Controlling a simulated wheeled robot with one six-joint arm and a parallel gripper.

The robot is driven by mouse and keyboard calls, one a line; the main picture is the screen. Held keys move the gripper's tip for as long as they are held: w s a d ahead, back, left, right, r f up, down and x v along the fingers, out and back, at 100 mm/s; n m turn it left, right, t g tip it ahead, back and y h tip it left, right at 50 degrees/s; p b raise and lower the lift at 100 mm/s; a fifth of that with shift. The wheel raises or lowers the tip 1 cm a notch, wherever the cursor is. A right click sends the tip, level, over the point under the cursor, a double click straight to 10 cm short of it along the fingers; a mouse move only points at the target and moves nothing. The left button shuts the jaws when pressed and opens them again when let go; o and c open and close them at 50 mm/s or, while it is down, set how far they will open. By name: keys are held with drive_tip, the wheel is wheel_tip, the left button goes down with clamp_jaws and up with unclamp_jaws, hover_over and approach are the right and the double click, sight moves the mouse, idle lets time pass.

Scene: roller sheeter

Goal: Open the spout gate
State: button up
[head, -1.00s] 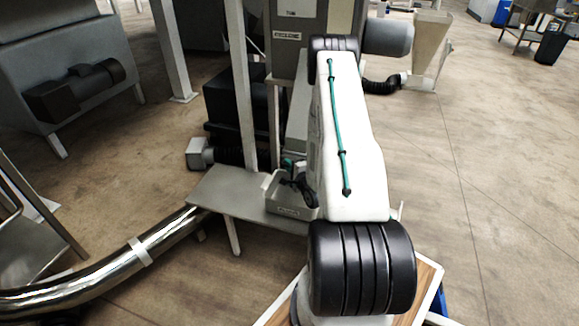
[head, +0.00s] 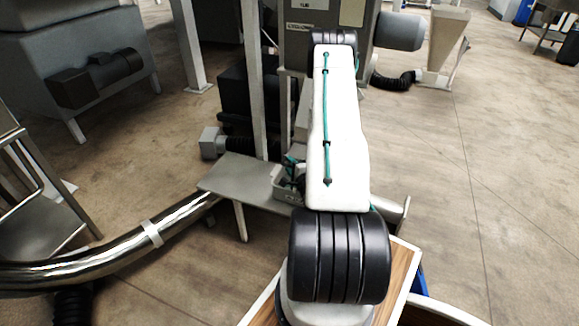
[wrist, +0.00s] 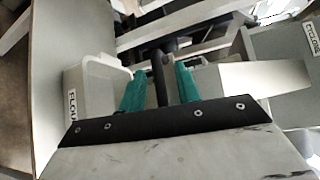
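My gripper (wrist: 160,82) shows in the wrist view with its two teal fingers apart. A dark upright bar (wrist: 161,72), which looks like a handle, stands between the fingers. It seems clear of both, but contact is hard to judge. I cannot tell for certain whether this bar belongs to the spout gate. In the head view my white arm hides most of the spout area; only a bit of teal from my gripper (head: 290,160) shows left of the arm, by the small grey tray.
The grey tray (wrist: 92,82) with a flour label is left of the fingers in the wrist view. It sits on a metal shelf (head: 235,178). The cyclone housing (head: 300,48) stands behind. A shiny pipe (head: 110,262) runs lower left. Open floor lies right.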

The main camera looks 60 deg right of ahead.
drive_tip(key=v, duration=0.7)
drive_tip(key=shift+s+a, duration=0.2)
drive_tip(key=shift+s, duration=0.15)
idle(0.5)
